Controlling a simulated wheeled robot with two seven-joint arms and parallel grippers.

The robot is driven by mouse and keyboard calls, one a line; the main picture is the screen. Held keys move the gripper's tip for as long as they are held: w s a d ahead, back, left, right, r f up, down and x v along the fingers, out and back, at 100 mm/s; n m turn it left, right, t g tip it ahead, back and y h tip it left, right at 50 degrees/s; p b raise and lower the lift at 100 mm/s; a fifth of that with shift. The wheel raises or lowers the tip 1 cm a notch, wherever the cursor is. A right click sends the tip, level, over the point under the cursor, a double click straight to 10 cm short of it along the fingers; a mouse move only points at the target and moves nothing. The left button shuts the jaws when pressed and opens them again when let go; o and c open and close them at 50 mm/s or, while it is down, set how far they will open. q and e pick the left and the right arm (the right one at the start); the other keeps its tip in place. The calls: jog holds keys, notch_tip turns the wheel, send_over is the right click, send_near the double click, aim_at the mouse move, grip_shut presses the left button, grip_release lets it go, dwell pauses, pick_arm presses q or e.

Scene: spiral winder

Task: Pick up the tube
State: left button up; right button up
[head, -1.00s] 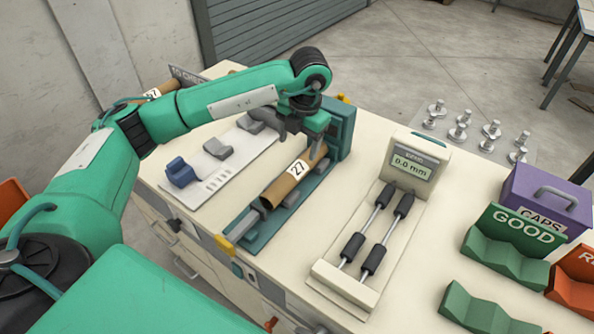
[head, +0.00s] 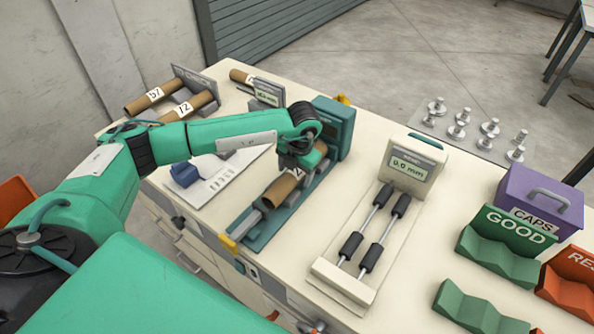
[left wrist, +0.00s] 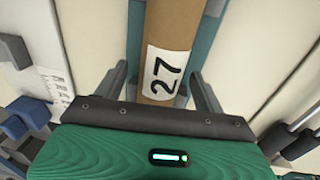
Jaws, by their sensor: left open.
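A brown cardboard tube (head: 280,190) with a white label lies in the teal winder machine (head: 262,236). In the left wrist view the tube (left wrist: 168,25) runs away from me and its label reads 27. My left gripper (head: 298,172) is over the middle of the tube in the head view and hides most of the label. In the left wrist view my left gripper (left wrist: 164,88) is open, with one finger on each side of the tube and a gap to each. I cannot tell how far down the fingers reach. My right gripper is not in view.
A measuring stand (head: 415,170) reading 0.0 mm with rollers stands right of the winder. Tubes labelled 57 (head: 149,97) and 72 (head: 188,108) lie at the back left. A purple caps box (head: 535,203) and a green GOOD cradle (head: 500,250) are at the right.

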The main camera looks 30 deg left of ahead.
pick_arm(q)
jog(key=shift+c, duration=0.9)
jog(key=c, duration=1)
